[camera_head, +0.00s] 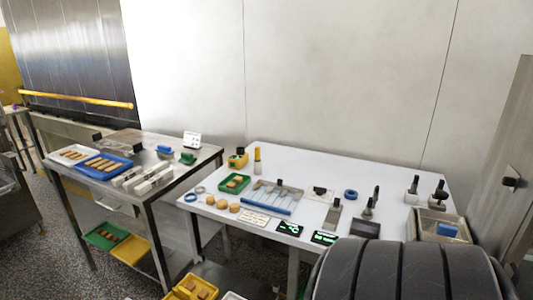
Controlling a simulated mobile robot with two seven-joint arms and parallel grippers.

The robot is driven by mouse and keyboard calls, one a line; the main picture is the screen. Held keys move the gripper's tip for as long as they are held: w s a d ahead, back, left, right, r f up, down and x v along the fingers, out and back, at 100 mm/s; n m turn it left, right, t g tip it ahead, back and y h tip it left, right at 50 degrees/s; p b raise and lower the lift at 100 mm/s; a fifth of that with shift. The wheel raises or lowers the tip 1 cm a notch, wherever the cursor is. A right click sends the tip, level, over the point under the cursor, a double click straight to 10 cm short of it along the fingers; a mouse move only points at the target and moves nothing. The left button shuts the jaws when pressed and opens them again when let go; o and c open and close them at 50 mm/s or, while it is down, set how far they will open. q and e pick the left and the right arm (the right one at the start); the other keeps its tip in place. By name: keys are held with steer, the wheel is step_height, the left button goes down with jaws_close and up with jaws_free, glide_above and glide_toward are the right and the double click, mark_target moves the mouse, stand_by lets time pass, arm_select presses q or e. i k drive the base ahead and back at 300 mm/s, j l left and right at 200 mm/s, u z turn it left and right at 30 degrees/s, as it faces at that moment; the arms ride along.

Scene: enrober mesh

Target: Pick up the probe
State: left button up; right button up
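I cannot tell for sure which item is the probe. A slim upright item with a yellow top (257,154) stands at the back left of the white table (320,170) and may be it. Beside it on the left is a yellow holder or block (238,159) with a dark part on top. Several dark-handled tools stand on the right half, among them one on a dark base (367,216) and one at the back right (413,186). Neither of my grippers is in view, and nothing is seen being held.
The white table also bears a green tray (235,183), a slotted rack with a blue front (269,198), a blue ring (351,194), dark displays (289,228) and a metal tray (439,225). A steel table (190,172) stands left. A large dark banded shape covers the lower right.

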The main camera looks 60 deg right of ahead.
mark_target(258, 149)
steer(key=l+z, duration=0.1)
steer(key=z, duration=1.4)
steer(key=i+l+z, duration=0.4)
steer(key=j, duration=0.1)
